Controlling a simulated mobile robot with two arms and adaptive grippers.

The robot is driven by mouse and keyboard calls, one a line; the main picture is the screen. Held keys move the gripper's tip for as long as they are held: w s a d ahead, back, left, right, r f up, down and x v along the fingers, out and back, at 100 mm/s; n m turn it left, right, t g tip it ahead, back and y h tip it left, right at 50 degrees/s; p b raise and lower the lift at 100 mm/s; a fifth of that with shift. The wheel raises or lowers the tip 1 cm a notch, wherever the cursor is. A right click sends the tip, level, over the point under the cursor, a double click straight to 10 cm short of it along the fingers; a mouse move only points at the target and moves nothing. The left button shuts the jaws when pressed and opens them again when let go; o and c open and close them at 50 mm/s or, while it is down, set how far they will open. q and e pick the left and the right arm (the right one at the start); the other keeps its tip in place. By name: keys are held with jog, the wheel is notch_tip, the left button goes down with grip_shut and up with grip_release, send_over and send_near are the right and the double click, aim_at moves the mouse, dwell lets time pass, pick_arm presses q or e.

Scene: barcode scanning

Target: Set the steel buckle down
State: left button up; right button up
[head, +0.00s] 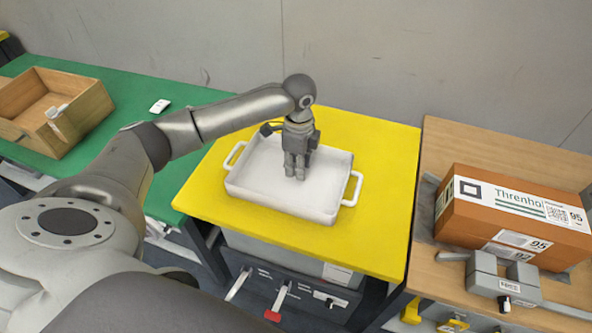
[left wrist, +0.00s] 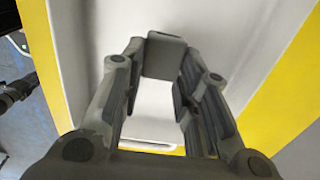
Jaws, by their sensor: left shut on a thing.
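My left gripper (head: 295,176) points down inside a white tray (head: 257,172) with two side handles. In the left wrist view, its two fingers (left wrist: 163,68) are shut on a small grey block with rounded edges, which I take to be the steel buckle (left wrist: 165,52). The buckle is between the fingertips, over the white tray floor (left wrist: 85,50). In the head view the fingers hide the buckle, and I cannot tell whether it touches the tray floor. My right gripper is not in view.
The tray stands on a yellow table (head: 385,165). A wooden box (head: 85,110) and a small white item (head: 160,106) are on the green table at left. An orange-brown carton (head: 480,215) and a grey device (head: 500,280) are on the wooden table at right. The tray looks otherwise empty.

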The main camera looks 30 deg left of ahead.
aim_at(296, 180)
pick_arm(q)
jog(key=shift+w+a+f, duration=0.1)
jog(key=shift+a+f, duration=0.05)
jog(key=shift+f, duration=0.05)
jog(key=shift+w+a+f, duration=0.1)
jog(key=shift+a+f, duration=0.05)
jog(key=shift+f, duration=0.85)
jog(key=shift+w+a+f, duration=0.1)
jog(key=shift+a+f, duration=0.05)
jog(key=shift+f, duration=0.8)
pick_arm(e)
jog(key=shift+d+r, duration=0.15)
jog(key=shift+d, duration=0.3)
pick_arm(q)
jog(key=shift+f, duration=0.1)
jog(key=o, duration=1)
notch_tip(296, 180, up, 12)
jog(key=shift+r, duration=0.15)
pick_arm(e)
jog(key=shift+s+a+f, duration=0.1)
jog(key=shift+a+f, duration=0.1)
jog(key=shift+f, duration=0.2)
pick_arm(q)
jog(key=shift+s, duration=0.1)
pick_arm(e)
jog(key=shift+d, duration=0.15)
